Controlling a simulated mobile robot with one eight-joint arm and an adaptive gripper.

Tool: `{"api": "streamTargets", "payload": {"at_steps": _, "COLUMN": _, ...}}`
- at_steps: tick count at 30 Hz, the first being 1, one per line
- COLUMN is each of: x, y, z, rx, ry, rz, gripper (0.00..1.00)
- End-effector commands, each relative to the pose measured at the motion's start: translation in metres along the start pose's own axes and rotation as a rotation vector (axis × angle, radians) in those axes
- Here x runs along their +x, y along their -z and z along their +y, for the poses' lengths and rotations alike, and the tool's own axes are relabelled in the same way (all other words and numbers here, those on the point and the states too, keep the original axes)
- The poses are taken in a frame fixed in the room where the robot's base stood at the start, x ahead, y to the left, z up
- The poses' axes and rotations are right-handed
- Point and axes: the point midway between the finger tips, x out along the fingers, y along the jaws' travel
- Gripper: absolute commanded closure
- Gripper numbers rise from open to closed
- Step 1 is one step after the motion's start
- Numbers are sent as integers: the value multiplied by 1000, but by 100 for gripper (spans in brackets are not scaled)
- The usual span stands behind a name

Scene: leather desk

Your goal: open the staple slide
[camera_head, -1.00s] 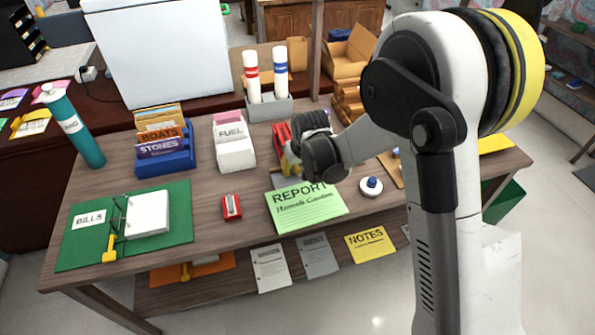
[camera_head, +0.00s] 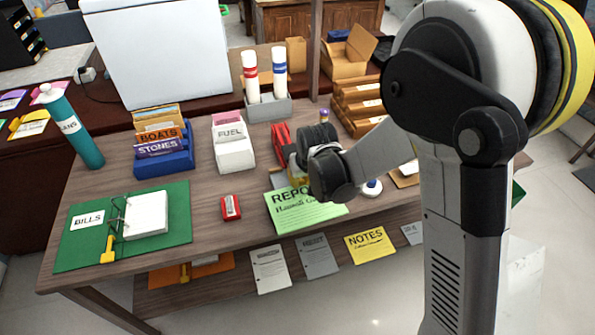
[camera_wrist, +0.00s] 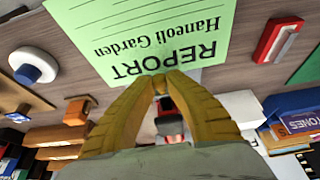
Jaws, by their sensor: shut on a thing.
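A red stapler (camera_head: 281,134) stands near the middle of the desk, behind the green report sheet (camera_head: 300,212), partly hidden by my arm. In the wrist view, red and dark parts of the stapler (camera_wrist: 169,106) show between my yellow fingers. My gripper (camera_wrist: 160,83) has its fingertips closed together at the edge of the report sheet, shut on a small part at the stapler's end. That part is mostly hidden, so I cannot see how far the staple slide is out. In the head view, my wrist covers most of the gripper (camera_head: 297,173).
A red sharpener (camera_head: 231,207) lies left of the report sheet. A white-and-blue round button (camera_wrist: 35,65) is on the other side. Bare desk lies around the sharpener.

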Motion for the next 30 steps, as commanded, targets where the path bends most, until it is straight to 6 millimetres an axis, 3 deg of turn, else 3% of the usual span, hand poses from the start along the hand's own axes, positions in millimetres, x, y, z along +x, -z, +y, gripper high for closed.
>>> {"api": "streamTargets", "payload": {"at_steps": 5, "x": -9, "y": -23, "z": 0, "rx": 0, "ry": 0, "rz": 1, "gripper": 100}}
{"api": "streamTargets", "payload": {"at_steps": 14, "x": -10, "y": -25, "z": 0, "rx": 0, "ry": 0, "rz": 1, "gripper": 100}}
{"api": "streamTargets", "payload": {"at_steps": 15, "x": -10, "y": -25, "z": 0, "rx": 0, "ry": 0, "rz": 1, "gripper": 79}}
{"api": "streamTargets", "payload": {"at_steps": 17, "x": -10, "y": -25, "z": 0, "rx": 0, "ry": 0, "rz": 0, "gripper": 61}}
{"api": "streamTargets", "payload": {"at_steps": 18, "x": -10, "y": -25, "z": 0, "rx": 0, "ry": 0, "rz": 0, "gripper": 57}}
{"api": "streamTargets", "payload": {"at_steps": 30, "x": -19, "y": -25, "z": 0, "rx": 0, "ry": 0, "rz": 0, "gripper": 57}}
